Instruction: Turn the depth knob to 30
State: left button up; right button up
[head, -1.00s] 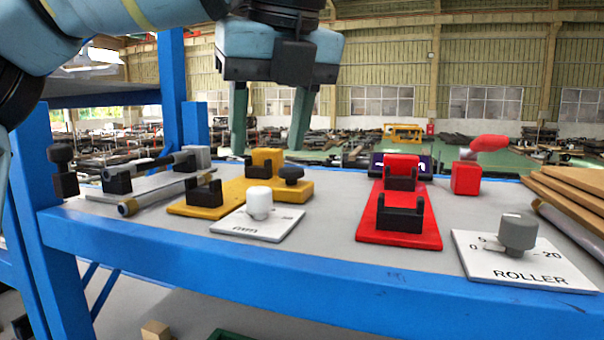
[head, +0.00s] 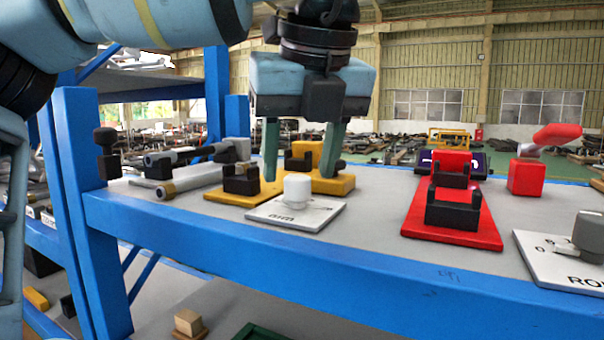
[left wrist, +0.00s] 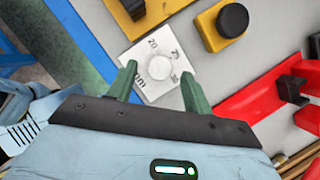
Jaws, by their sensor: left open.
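The depth knob (head: 297,190) is a white round knob on a white plate (head: 322,215) marked "mm", on the blue-edged shelf. In the left wrist view the knob (left wrist: 160,68) shows from above, with numbers around it, including what looks like 20; its pointer setting is too small to read. My left gripper (head: 300,177) points down with its two green fingers apart, above and slightly behind the knob in the head view. In the left wrist view its fingertips (left wrist: 158,74) lie to either side of the knob. Nothing is held. My right gripper is not in view.
A yellow fixture (head: 335,185) with black parts stands just behind the plate. A red fixture (head: 452,232) with black cradles is to the right, and a grey roller knob (head: 588,235) is at the right edge. Grey bars (head: 185,183) lie left. A blue post (head: 90,200) rises at left.

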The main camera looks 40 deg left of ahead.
pick_arm(q)
jog(key=shift+x, duration=1.05)
jog(key=shift+c, duration=0.2)
jog(key=c, duration=0.9)
